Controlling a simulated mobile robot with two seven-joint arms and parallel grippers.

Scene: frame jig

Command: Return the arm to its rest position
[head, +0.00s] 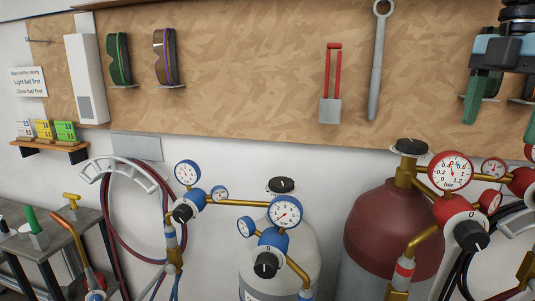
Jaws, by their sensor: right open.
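My right gripper (501,118) shows at the top right corner of the head view, in front of the wooden board. Its two green fingers are spread apart, and I see nothing between them. One finger and part of the wrist are cut off by the right edge. My left gripper is not in view.
A wooden board (250,80) carries goggles (119,60), a red-handled tool (331,85) and a wrench (378,65). Below stand a grey cylinder (270,270) and a dark red cylinder (385,230) with gauges and hoses. A workbench (50,240) is at left.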

